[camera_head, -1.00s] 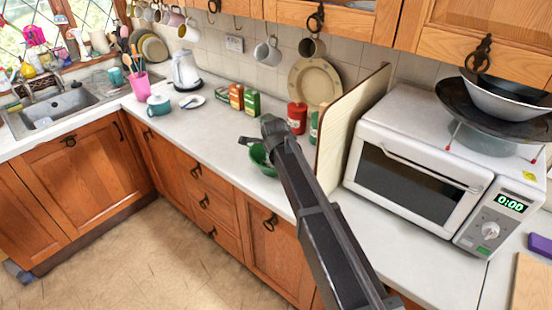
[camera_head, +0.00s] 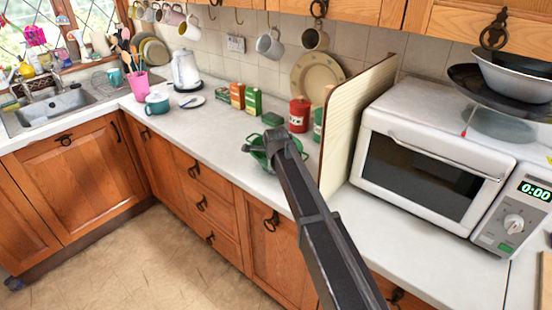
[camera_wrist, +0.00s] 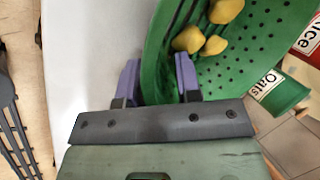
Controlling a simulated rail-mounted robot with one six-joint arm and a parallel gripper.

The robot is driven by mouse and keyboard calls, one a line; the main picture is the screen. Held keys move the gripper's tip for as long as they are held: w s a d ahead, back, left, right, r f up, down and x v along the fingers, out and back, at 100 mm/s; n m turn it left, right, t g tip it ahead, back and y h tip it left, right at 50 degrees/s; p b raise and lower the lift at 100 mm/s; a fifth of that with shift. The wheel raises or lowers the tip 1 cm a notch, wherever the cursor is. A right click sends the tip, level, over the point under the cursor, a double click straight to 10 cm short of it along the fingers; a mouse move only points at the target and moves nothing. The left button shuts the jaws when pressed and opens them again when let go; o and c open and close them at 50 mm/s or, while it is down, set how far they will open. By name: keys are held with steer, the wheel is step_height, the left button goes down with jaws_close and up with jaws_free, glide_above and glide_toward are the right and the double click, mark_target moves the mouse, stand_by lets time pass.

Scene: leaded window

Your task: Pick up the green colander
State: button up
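The green colander (camera_head: 257,153) stands on the white worktop, partly hidden behind my arm. In the wrist view the colander (camera_wrist: 245,60) fills the upper right, with holes in its wall and several yellow, potato-like pieces (camera_wrist: 203,42) inside. My gripper (camera_wrist: 157,72) has its two purple fingers apart, straddling the near rim. The left finger is outside the wall and the right finger is on the inner side. A gap shows between the fingers, so it looks open; contact with the rim cannot be made out. The head view hides the fingers.
A red canister (camera_head: 299,114) and a green one (camera_head: 318,124) stand close behind the colander. A cream upright board (camera_head: 350,115) and the microwave (camera_head: 430,160) are to the right. Small cartons (camera_head: 253,102) stand behind left.

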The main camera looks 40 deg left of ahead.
jaws_close()
steer(key=shift+r, duration=0.1)
step_height(320, 180, up, 20)
steer(key=p, duration=2)
